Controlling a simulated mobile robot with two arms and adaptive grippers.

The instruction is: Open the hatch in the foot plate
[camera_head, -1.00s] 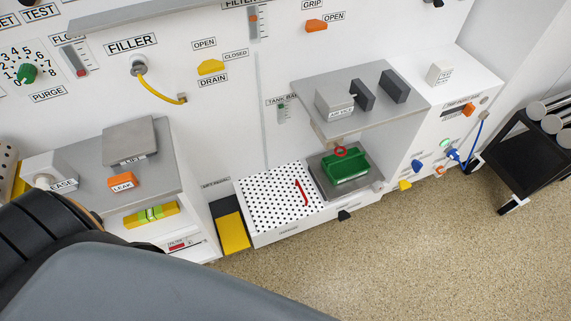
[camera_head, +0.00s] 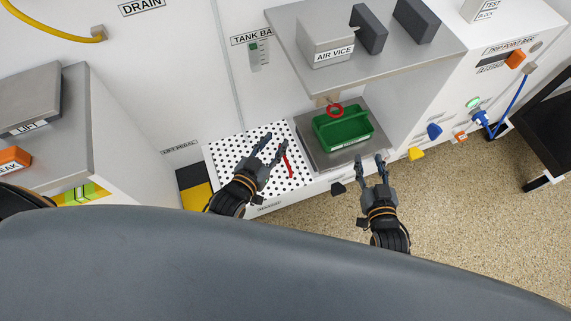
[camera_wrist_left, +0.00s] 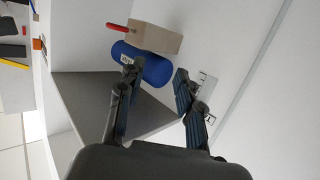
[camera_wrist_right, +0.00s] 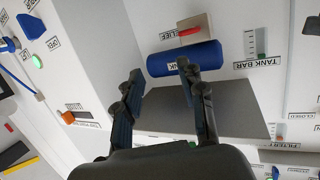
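The white perforated plate (camera_head: 228,153) lies low at the base of the machine in the head view. A thin red bar (camera_head: 286,158), perhaps a handle, lies along its right part. My left gripper (camera_head: 273,142) is over the plate, just left of the red bar, open and empty. My right gripper (camera_head: 369,160) is open and empty in front of the green tray (camera_head: 343,127). The fingers stand apart in the left wrist view (camera_wrist_left: 158,72) and the right wrist view (camera_wrist_right: 160,70). Neither wrist view shows the plate.
The green tray sits on a grey plate (camera_head: 312,150) right of the perforated plate. A grey shelf (camera_head: 300,25) with the air vice (camera_head: 326,45) overhangs behind. A blue cylinder (camera_wrist_right: 185,58) shows in the right wrist view. A black and yellow pedal (camera_head: 195,195) is at left. Floor is clear in front.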

